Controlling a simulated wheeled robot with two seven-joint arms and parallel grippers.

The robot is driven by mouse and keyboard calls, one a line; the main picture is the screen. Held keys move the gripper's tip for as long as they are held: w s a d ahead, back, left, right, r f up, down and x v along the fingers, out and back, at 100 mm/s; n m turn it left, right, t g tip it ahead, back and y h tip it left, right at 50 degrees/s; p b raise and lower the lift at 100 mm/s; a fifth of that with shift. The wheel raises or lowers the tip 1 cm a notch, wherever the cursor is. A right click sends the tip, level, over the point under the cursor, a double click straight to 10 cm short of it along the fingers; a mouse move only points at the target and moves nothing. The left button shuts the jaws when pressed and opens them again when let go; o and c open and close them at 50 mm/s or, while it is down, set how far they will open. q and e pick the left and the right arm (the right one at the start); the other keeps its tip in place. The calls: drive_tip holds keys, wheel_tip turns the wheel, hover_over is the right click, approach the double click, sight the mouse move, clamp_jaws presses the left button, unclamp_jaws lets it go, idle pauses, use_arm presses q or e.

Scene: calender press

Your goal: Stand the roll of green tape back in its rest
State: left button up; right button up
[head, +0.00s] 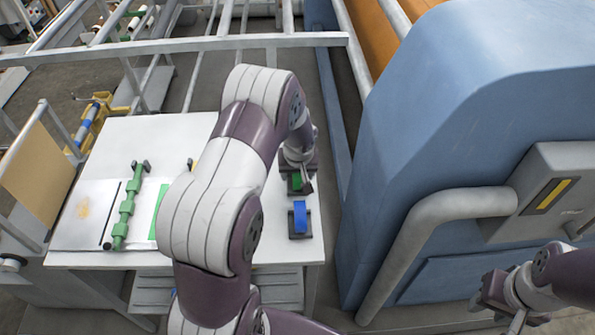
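The green tape roll (296,182) shows as a small green patch at the right edge of the white table, directly below my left gripper (302,180). Dark base parts show around it, and the gripper hides much of it. I cannot tell whether the fingers are closed on the roll, or whether it is seated in its rest. A blue tape roll (300,216) stands upright in a dark rest just in front of it. My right gripper (515,319) is at the lower right, away from the table, partly cut off by the frame; its finger opening is unclear.
The white table (279,248) carries a green roller-like part (126,207) and a white sheet at its left. My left arm crosses the table and hides its middle. A large blue machine (450,120) with a grey pipe (420,221) stands close to the right.

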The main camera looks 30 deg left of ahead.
use_arm(q)
drive_tip(key=b+v, duration=0.2)
drive_tip(key=v, duration=1)
drive_tip(key=shift+r, duration=0.4)
drive_tip(key=s+d+m, duration=0.1)
drive_tip(key=s+f+m, duration=0.1)
drive_tip(key=s, duration=0.1)
drive_tip(key=s+d+f, duration=0.1)
drive_tip(key=s, duration=0.1)
drive_tip(key=shift+d+m+g+h, duration=0.3)
drive_tip(key=shift+m+g+h, duration=0.1)
drive_tip(key=s+d+m+h, duration=0.1)
drive_tip(key=s+d+m, duration=0.2)
drive_tip(key=s+d, duration=0.4)
drive_tip(key=s, duration=0.4)
drive_tip(key=shift+s+m+g, duration=0.15)
drive_tip(key=shift+m+g, duration=0.15)
drive_tip(key=shift+g, duration=0.1)
